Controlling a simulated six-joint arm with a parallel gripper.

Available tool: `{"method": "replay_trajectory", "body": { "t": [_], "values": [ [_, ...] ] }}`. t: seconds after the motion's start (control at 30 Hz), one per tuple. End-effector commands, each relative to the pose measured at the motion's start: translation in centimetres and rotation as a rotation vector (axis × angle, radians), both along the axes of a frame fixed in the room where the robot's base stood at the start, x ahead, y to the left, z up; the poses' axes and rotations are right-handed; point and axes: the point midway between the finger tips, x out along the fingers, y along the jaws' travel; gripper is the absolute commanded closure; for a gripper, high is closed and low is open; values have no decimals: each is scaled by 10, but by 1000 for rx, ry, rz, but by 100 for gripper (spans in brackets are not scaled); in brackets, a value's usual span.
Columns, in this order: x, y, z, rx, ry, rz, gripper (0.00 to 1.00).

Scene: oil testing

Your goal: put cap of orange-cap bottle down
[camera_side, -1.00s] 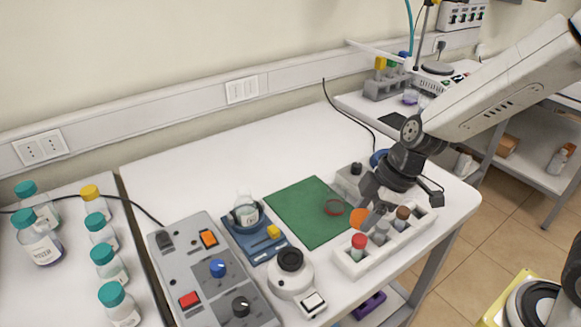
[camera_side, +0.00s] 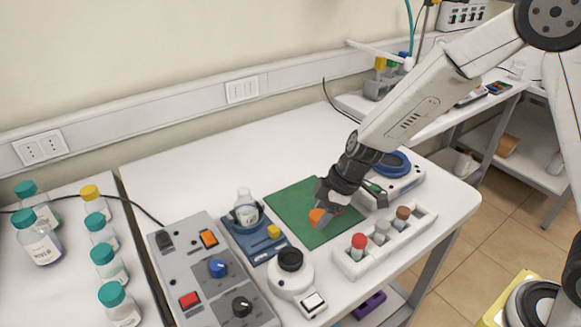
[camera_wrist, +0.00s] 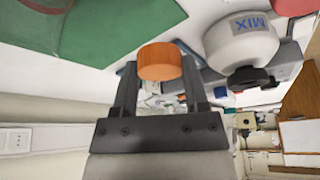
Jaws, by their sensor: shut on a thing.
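My gripper (camera_side: 322,204) is shut on the orange cap (camera_side: 317,217) and holds it over the green mat (camera_side: 292,212), near the mat's lower right part. In the wrist view the cap (camera_wrist: 160,61) sits between the two finger ends, and the green mat (camera_wrist: 140,25) shows beyond it. The cap looks a little above the mat; the exact gap is hard to tell. A white rack (camera_side: 350,265) stands right of the mat with a red-capped bottle (camera_side: 358,246), a grey-topped one (camera_side: 381,231) and a brown-capped one (camera_side: 402,218). Which one the cap belongs to is not clear.
A white device with a black top (camera_side: 290,262) stands in front of the mat; it shows as a MIX-marked body (camera_wrist: 240,40) in the wrist view. A blue stand with a flask (camera_side: 245,213) is left of the mat. A blue-topped white device (camera_side: 405,180) stands behind the rack.

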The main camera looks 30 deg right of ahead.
Motion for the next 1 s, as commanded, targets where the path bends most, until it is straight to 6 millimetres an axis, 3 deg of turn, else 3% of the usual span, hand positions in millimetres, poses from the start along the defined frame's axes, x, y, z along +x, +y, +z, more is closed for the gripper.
{"method": "replay_trajectory", "body": {
  "t": [0.2,0.63,1.0],
  "values": [
    [11,2,-14,0,0,-1,96],
    [17,4,-21,-1,-1,0,96],
    [18,4,-52,-1,1,-1,96]
  ]
}}
